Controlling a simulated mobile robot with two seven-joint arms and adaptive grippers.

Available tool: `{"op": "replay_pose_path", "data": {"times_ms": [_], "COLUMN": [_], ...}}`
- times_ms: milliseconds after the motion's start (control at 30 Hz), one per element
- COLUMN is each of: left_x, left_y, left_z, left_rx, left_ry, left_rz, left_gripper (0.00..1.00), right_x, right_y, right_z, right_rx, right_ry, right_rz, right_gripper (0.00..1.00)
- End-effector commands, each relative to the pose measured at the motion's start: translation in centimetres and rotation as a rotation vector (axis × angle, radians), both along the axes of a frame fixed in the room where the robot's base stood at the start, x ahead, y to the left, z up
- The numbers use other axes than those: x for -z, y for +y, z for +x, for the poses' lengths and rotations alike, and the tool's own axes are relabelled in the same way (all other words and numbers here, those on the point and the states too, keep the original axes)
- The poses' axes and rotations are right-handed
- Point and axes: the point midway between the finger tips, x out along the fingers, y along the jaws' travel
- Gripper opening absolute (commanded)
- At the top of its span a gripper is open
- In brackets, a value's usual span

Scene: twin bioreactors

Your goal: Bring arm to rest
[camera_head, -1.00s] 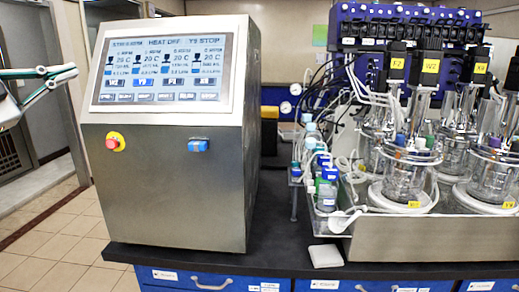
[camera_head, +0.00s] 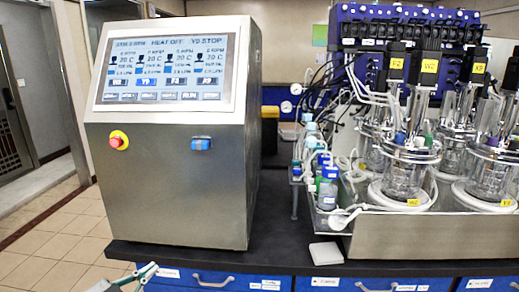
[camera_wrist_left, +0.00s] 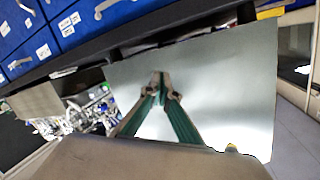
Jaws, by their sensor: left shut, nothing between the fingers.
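My left gripper (camera_head: 146,270) shows at the bottom edge of the head view, in front of the blue drawers below the bench top. Only its fingertips and part of its green-sided fingers are in that view. In the left wrist view its fingers (camera_wrist_left: 160,82) meet at the tips, shut with nothing between them. Behind them is the bare metal side of the control cabinet (camera_head: 170,190), apart from the fingers as far as I can tell. My right gripper is in neither view.
The cabinet carries a screen (camera_head: 165,68), a red knob (camera_head: 118,140) and a blue switch (camera_head: 201,143). Glass vessels (camera_head: 403,170) stand in a metal tray (camera_head: 430,236) at right. A white pad (camera_head: 325,253) lies on the black bench top (camera_head: 280,225). The tiled floor (camera_head: 60,245) at left is clear.

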Motion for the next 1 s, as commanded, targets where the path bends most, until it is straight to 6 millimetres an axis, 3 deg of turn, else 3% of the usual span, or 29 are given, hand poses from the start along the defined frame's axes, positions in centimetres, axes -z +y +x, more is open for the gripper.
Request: {"op": "replay_pose_path", "data": {"times_ms": [33,200,400,500,633,1000], "left_x": [3.4,12.8,21.0,23.4,24.9,25.3], "left_y": [-0.9,-3.7,-7.1,-8.3,-9.1,-9.3], "left_z": [-1.8,-8.4,-17.1,-20.5,-23.0,-23.6], "left_rx": [-0.016,-0.077,-0.152,-0.183,-0.204,-0.209], "left_ry": [0.051,0.199,0.359,0.416,0.456,0.465], "left_rz": [-0.033,-0.11,-0.18,-0.199,-0.212,-0.214], "left_gripper": [0.0,0.0,0.0,0.0,0.0,0.0], "right_x": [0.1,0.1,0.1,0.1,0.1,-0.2], "right_y": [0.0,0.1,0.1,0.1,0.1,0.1], "right_z": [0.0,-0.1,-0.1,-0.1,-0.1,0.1], "right_rx": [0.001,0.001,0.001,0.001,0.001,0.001], "right_ry": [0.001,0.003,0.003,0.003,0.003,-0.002], "right_rz": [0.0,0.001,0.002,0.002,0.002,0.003], "right_gripper": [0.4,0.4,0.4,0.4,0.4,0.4]}}
